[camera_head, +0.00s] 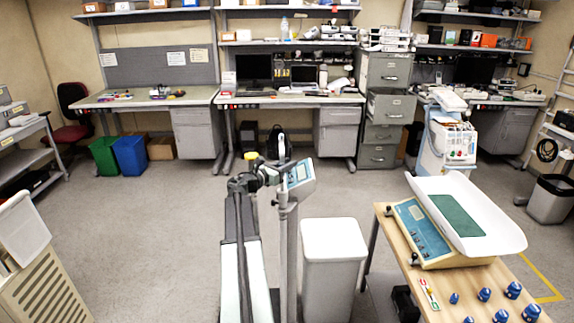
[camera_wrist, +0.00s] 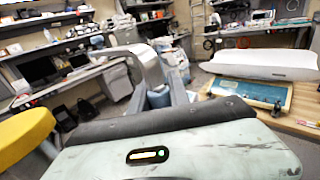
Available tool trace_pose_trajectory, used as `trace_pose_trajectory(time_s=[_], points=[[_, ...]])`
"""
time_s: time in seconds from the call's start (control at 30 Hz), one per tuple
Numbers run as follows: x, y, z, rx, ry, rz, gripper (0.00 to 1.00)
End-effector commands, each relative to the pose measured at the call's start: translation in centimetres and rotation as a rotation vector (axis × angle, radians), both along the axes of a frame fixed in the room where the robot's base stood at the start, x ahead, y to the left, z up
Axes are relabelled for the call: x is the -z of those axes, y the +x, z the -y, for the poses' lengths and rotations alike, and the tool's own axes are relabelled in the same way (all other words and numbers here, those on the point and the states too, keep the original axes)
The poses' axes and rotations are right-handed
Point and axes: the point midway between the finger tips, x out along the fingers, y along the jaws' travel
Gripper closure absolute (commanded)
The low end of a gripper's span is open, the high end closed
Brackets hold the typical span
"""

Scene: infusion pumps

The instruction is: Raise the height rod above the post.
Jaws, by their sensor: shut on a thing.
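The grey post (camera_head: 291,255) stands upright in the middle of the head view, with a display box (camera_head: 300,178) with a blue screen on its upper right side. A slim upright piece above it looks like the height rod (camera_head: 282,152). My gripper (camera_head: 272,173) is at the post's top, beside the display box, and is shut on what seems to be the rod. The grip itself is small and partly hidden by my dark wrist. In the wrist view, a grey curved part stands beyond my pale green link; I cannot tell whether it is the rod or display.
A white bin (camera_head: 333,255) stands right of the post. A wooden table (camera_head: 390,228) holds a baby scale (camera_head: 468,215) and several blue weights. A yellow rounded part (camera_head: 251,156) is left of my gripper.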

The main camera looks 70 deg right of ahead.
Motion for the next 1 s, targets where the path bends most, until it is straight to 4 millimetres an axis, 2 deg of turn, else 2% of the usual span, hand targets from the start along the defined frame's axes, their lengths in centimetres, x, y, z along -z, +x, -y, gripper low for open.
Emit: trace_pose_trajectory(time_s=[0.03,0.3,0.5,0.7,1.0], points=[[-2.9,0.3,0.0,-0.007,-0.001,-0.001,1.00],[-11.4,0.3,0.0,-0.007,-0.001,-0.002,1.00],[-16.2,0.3,0.0,-0.007,-0.001,-0.002,1.00],[-18.0,0.3,0.0,-0.007,-0.001,-0.002,1.00],[-17.9,0.4,0.0,-0.007,-0.001,-0.002,1.00]])
